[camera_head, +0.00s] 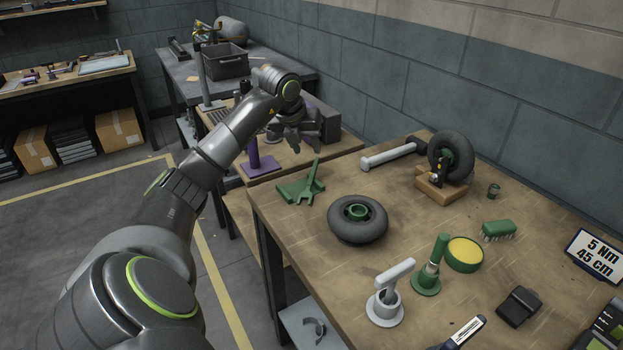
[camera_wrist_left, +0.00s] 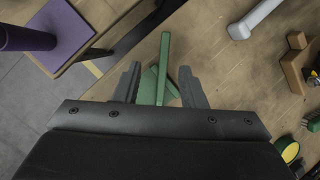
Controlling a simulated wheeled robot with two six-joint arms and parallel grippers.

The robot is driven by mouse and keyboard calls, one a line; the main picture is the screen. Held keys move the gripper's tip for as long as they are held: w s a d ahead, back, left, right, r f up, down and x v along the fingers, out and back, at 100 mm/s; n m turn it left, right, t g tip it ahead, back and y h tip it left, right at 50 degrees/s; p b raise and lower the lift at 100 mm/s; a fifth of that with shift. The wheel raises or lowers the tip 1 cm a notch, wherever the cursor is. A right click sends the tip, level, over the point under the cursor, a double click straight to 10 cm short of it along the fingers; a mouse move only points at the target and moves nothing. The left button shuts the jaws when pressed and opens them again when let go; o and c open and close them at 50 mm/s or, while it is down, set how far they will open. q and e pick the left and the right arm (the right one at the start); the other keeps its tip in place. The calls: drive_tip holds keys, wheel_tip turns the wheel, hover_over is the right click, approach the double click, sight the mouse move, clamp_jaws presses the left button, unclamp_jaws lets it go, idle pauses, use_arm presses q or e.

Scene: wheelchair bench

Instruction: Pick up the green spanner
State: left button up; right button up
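The green spanner (camera_head: 312,180) is at the far left corner of the wooden workbench, its handle pointing up and its forked jaw low, at a green flat piece (camera_head: 289,191) that looks like a stand. My left gripper (camera_head: 303,148) is above and behind it, pointing down. In the left wrist view the spanner's handle (camera_wrist_left: 164,58) shows in the gap between the two fingers of my left gripper (camera_wrist_left: 159,69). The fingers are apart and do not appear to touch it. The lower part of the spanner is hidden by the gripper body. My right gripper is not in view.
A purple stand (camera_head: 262,166) is left of the gripper on a lower bench.

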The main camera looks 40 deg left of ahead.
sight(315, 166)
use_arm(q)
drive_tip(key=shift+w+f, duration=0.25)
drive_tip(key=shift+f, duration=0.4)
drive_tip(key=f, duration=0.1)
drive_tip(key=w+f, duration=0.1)
drive_tip(key=f, duration=0.2)
drive_tip(key=shift+w+d, duration=0.2)
drive_tip(key=shift+d, duration=0.2)
drive_tip(key=shift+w+f, duration=0.2)
drive_tip(key=shift+f, duration=0.25)
clamp_jaws()
